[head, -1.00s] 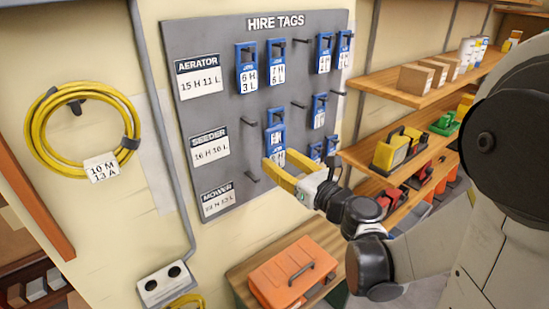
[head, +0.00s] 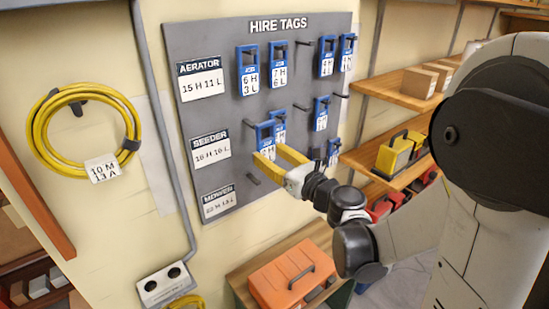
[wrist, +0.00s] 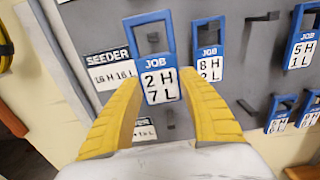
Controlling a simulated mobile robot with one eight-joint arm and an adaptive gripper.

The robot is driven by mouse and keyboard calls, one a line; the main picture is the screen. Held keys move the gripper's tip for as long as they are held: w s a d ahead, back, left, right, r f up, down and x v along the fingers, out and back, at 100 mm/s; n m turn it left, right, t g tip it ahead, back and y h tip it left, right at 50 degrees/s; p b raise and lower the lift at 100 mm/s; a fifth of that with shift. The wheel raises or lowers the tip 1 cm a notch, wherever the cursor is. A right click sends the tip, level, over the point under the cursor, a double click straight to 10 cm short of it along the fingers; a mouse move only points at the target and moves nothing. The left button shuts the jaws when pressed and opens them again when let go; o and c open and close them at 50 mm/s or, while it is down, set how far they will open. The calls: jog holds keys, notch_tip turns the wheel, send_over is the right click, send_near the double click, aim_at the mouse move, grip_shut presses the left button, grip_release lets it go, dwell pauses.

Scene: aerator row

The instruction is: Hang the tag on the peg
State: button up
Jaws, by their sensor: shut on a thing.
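My gripper (wrist: 155,105) is shut on a blue-framed tag (wrist: 157,75) reading "2 H 7 L", held upright in front of the board. The tag's open window is at its top, with a dark peg end (wrist: 153,38) visible through it; I cannot tell whether the peg passes through. In the head view the held tag (head: 264,138) is just right of the SEEDER label (head: 211,151), partly overlapping the "8 H 2 L" tag behind it. That tag shows in the wrist view (wrist: 210,65), hanging to the right. My gripper (head: 266,155) has yellow fingers.
The grey HIRE TAGS board (head: 225,105) carries several blue tags, including one reading "6 H 3 L" (head: 249,75) in the AERATOR row. A bare peg (wrist: 262,17) is right of "8 H 2 L". Shelves (head: 390,90) stand right; an orange case (head: 290,278) sits below.

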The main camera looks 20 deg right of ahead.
jog(key=shift+f+b+x, duration=0.25)
jog(key=shift+x, duration=0.85)
jog(key=shift+f+b+x, duration=0.25)
jog(key=shift+x, duration=0.9)
jog(key=shift+f+b+x, duration=0.25)
jog(key=shift+f+x, duration=0.05)
jog(key=shift+x, duration=0.8)
jog(key=o, duration=1)
jog(key=shift+o, duration=0.3)
jog(key=shift+v, duration=4.5)
